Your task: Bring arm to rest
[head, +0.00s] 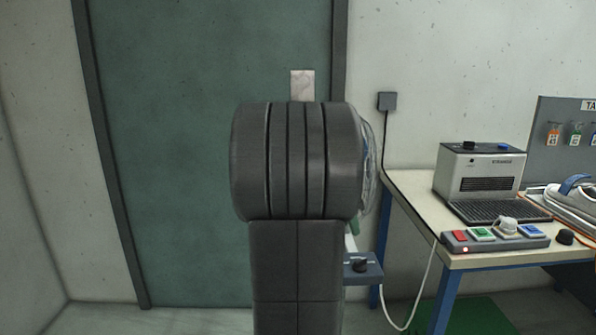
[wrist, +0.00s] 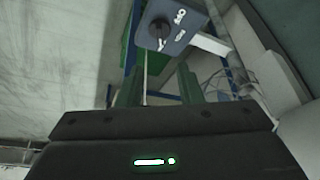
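In the wrist view, my gripper (wrist: 158,78) shows as a dark body with a lit green mark along the bottom and two dark green fingers reaching up. The fingers stand apart with nothing held between them, only a thin cable seen beyond.
A blue-grey box with a black knob (head: 362,267) sits right of my arm; it also shows in the wrist view (wrist: 172,24). A green door (head: 180,150) is behind.

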